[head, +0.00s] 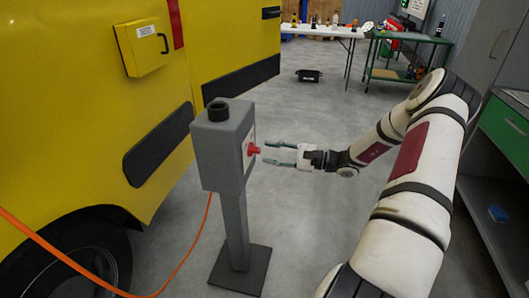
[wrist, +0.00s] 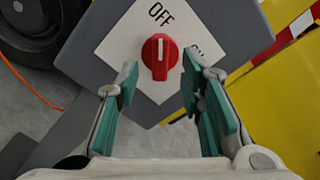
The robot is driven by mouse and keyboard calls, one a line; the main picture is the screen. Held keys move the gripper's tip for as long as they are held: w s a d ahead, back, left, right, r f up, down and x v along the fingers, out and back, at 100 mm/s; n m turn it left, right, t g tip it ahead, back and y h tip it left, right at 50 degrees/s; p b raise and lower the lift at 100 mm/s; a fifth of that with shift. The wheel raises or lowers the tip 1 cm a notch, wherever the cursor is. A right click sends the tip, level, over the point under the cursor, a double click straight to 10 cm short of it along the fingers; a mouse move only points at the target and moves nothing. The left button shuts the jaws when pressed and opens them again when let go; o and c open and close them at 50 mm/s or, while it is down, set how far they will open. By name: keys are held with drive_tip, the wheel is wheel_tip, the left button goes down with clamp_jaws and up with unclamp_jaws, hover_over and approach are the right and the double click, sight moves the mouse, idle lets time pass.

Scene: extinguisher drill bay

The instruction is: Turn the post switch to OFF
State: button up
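The post switch (head: 221,150) is a grey box on a grey post with a red knob (head: 252,149) on its right face. In the wrist view the red knob (wrist: 160,57) sits on a white plate (wrist: 122,45). Its white mark points up toward the printed OFF. A second label to the right, partly hidden by a finger, looks like ON. My gripper (head: 267,153) is open in front of the knob. In the wrist view its teal fingers (wrist: 158,80) are either side of the knob's lower end, with visible gaps and nothing held.
A yellow vehicle (head: 75,145) stands close on the left. An orange cable (head: 190,255) runs from the post across the floor. A white table (head: 325,31), a green cart (head: 412,38) and a black object (head: 308,75) are behind. Floor right of the post is clear.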

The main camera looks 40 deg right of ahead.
drive_tip(key=v, duration=0.9)
drive_tip(key=a+r+n+g+y, duration=0.2)
drive_tip(key=a+r+n+g, duration=0.5)
drive_tip(key=a, duration=0.7)
drive_tip(key=s+a+r+n+g+h, duration=0.3)
drive_tip(key=s+a+r+g, duration=0.15)
drive_tip(key=a, duration=0.35)
drive_tip(key=s+a+r+n+g+h, duration=0.35)
drive_tip(key=s+a+r, duration=0.2)
drive_tip(key=a, duration=0.25)
drive_tip(key=s+a+r+n+t+h, duration=0.1)
drive_tip(key=s+n+h, duration=0.2)
drive_tip(key=s, duration=0.6)
drive_tip(key=s+a+r+n+t+h, duration=0.1)
drive_tip(key=s+r+n+h, duration=0.2)
drive_tip(key=s, duration=0.6)
wheel_tip(320, 180, up, 15)
drive_tip(key=t+p, duration=0.3)
drive_tip(key=p, duration=1.1)
drive_tip(key=shift+w+p, duration=0.15)
drive_tip(key=shift+p, duration=0.2)
